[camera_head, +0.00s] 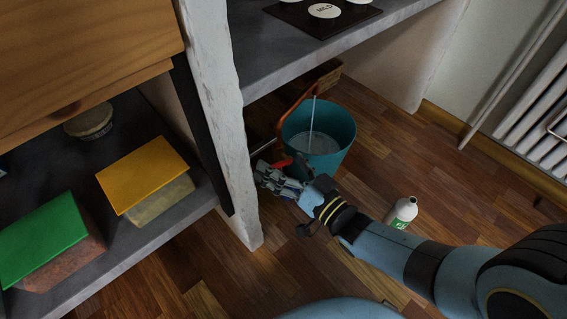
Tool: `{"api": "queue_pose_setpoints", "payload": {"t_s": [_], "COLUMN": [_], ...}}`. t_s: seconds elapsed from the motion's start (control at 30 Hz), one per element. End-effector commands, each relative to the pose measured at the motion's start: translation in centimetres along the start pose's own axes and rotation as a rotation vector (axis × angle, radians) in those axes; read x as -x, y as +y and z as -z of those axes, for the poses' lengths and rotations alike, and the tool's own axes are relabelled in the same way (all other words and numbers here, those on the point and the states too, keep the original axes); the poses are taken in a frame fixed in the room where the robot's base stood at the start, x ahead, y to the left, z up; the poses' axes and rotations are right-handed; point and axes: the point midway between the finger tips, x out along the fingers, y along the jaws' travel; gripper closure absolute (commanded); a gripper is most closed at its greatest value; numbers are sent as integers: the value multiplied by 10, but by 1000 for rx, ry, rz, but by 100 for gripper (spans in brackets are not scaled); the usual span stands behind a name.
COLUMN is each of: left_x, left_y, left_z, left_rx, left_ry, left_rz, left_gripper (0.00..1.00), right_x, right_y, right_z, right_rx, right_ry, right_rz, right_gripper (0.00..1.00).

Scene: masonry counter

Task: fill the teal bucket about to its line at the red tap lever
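The teal bucket (334,161) stands upright on the wood floor, under the counter, right of the white pillar. A copper-coloured spout (298,101) arches over its rim, and a thin pale stream of water (311,118) falls from it into the bucket. A pale water surface (313,145) shows inside; I cannot make out the fill line. The red tap lever (283,163) is in front of the bucket, partly hidden by my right gripper (266,175). The gripper is at or very near the lever; contact and finger opening are unclear. My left gripper is out of view.
The white pillar (220,110) stands close left of my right gripper. A wicker basket (327,74) is behind the bucket. Yellow-lidded (147,174) and green-lidded (42,238) boxes sit on the left shelf.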

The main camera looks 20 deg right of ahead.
Motion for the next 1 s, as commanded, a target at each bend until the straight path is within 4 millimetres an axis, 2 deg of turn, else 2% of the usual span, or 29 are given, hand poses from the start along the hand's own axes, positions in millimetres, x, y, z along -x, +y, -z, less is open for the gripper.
{"api": "queue_pose_setpoints", "payload": {"t_s": [0.23,0.33,0.73,0.83,1.0], "left_x": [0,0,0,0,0], "left_y": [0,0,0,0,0], "left_z": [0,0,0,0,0], "left_rx": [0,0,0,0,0], "left_ry": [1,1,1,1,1], "left_rz": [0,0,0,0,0], "left_gripper": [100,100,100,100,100], "right_x": [2,12,95,109,119], "right_y": [1,2,1,0,0], "right_z": [0,-1,-1,-1,0], "right_rx": [2,2,2,1,1], "right_ry": [-1,-3,-4,-2,-1], "right_rz": [-2,-3,-1,-1,0], "right_gripper": [0,0,0,0,0]}}
